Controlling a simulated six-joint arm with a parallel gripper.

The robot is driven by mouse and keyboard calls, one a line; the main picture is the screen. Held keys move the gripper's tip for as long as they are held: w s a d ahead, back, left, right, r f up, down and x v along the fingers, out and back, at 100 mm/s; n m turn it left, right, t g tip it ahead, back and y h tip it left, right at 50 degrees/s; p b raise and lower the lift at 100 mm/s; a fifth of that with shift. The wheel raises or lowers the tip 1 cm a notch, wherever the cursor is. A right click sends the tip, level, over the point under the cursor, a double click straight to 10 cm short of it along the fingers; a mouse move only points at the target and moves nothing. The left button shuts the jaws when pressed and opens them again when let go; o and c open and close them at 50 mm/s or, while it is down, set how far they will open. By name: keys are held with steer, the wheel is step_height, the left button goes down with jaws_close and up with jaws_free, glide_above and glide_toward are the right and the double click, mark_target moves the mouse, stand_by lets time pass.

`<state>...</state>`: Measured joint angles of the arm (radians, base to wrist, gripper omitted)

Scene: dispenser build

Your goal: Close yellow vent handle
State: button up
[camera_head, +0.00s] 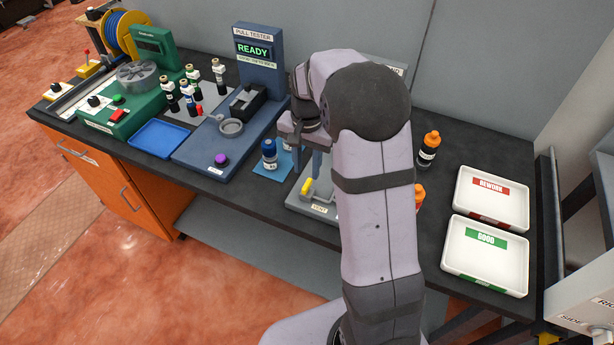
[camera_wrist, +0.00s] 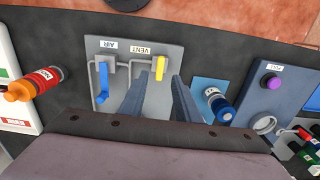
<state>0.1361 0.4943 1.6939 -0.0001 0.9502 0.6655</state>
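The yellow vent handle (camera_wrist: 160,68) is on a grey valve panel (camera_wrist: 120,44), just below the VENT label in the wrist view. It also shows in the head view (camera_head: 307,186). In the wrist view it points across the grey pipe. A blue handle (camera_wrist: 103,82) sits under the AIR label on the same panel. My gripper (camera_wrist: 161,76) is open and empty, pointing at the panel. Its two fingertips appear on either side of the yellow handle in the wrist view; I cannot tell whether they touch it. In the head view my arm hides part of the panel.
A blue-capped bottle (camera_head: 269,152) on a blue mat stands left of the panel, beside the pull tester (camera_head: 217,150). An orange-capped bottle (camera_head: 429,148) stands to the right, with the REWORK tray (camera_head: 516,217) and GOOD tray (camera_head: 515,284) beyond.

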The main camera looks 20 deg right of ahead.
steer(key=shift+r, duration=1)
